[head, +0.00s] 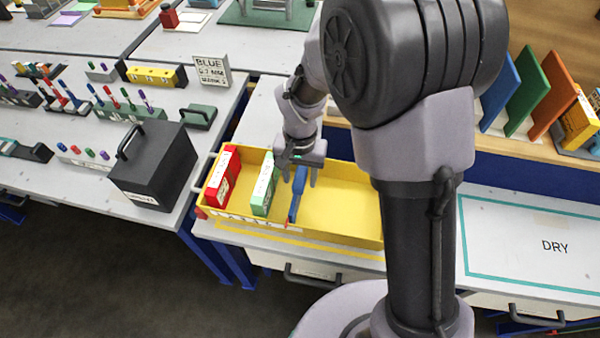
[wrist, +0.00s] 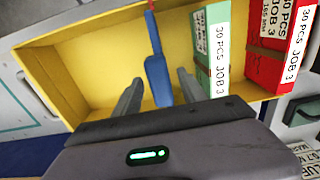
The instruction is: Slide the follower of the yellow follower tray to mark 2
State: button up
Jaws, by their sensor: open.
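The yellow follower tray (head: 342,225) stands on the bench with its long side toward me. Its blue follower (head: 297,196) stands upright across the tray, just right of the green box. A row of white mark labels (head: 262,226) runs along the near edge, too small to read. My gripper (head: 294,178) is open over the tray, with the follower between its two fingers. In the wrist view my gripper (wrist: 160,92) has a finger on each side of the blue follower (wrist: 157,75); I cannot tell whether they touch it.
In the tray are a green box (head: 262,185) and a red box (head: 222,178) to the follower's left. The tray's right part is empty. A black handled case (head: 153,165) stands on the left bench. A panel marked DRY (head: 530,240) is at the right.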

notch_tip(320, 180, up, 18)
jog(key=p, duration=0.6)
jog(key=shift+f, duration=0.25)
